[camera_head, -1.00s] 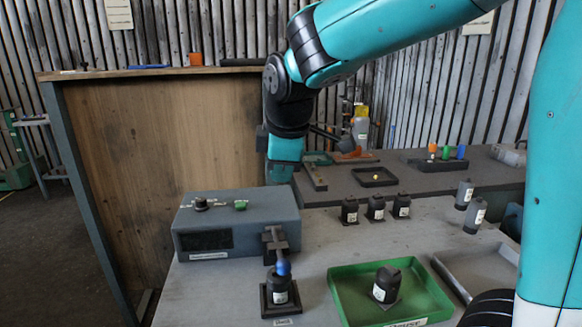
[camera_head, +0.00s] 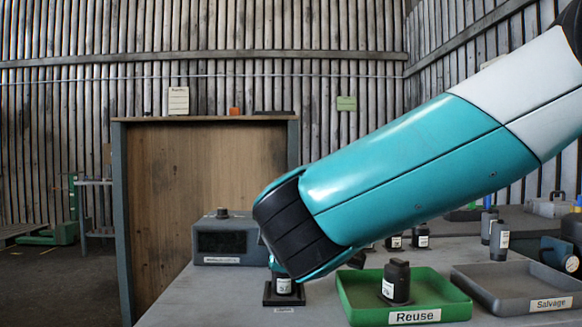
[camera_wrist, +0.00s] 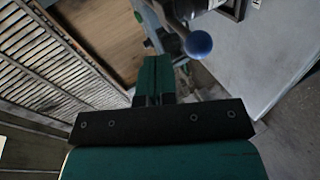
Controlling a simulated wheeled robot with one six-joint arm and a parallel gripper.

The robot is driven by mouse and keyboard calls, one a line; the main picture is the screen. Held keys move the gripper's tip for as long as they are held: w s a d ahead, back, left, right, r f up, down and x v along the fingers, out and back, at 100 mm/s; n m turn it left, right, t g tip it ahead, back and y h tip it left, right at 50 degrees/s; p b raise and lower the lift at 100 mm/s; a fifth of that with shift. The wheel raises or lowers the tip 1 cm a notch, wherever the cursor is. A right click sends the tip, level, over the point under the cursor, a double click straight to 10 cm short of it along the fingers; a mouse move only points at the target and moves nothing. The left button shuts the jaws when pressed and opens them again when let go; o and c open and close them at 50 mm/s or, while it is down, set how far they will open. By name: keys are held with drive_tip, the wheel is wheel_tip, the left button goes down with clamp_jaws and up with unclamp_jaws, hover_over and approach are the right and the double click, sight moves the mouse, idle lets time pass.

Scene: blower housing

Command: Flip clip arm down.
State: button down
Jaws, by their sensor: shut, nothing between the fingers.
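The clip arm shows in the wrist view as a grey rod with a blue ball knob (camera_wrist: 198,44) on its end. My gripper (camera_wrist: 153,62) is shut and empty, its green fingers to the left of the knob. A small gap shows between them in the picture; their distance in depth I cannot tell. In the head view my arm hides the gripper and the clip arm. A dark blower housing with a white label (camera_head: 284,286) stands in a black square holder (camera_head: 270,299), its top partly behind my arm.
A grey box (camera_head: 222,240) stands behind the holder at left. A green tray marked Reuse (camera_head: 364,313) holds another dark housing (camera_head: 397,278). A grey tray marked Salvage (camera_head: 500,306) lies at right. A wooden panel (camera_head: 190,190) stands at the back left.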

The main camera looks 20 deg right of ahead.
drive_tip(key=f+b, duration=0.1)
drive_tip(key=f+t+b, duration=0.1)
drive_tip(key=f+b, duration=0.1)
drive_tip(key=shift+s+f+h, duration=0.25)
drive_tip(key=shift+h, duration=0.15)
drive_tip(key=shift+f+b, duration=0.15)
drive_tip(key=shift+b, duration=0.15)
drive_tip(key=s+a+r+p, duration=0.2)
drive_tip(key=s+r+p, duration=0.2)
drive_tip(key=s+r, duration=0.3)
drive_tip(key=s, duration=0.3)
drive_tip(key=shift+a+r+t, duration=0.3)
drive_tip(key=shift+a, duration=0.05)
drive_tip(key=shift+f, duration=0.1)
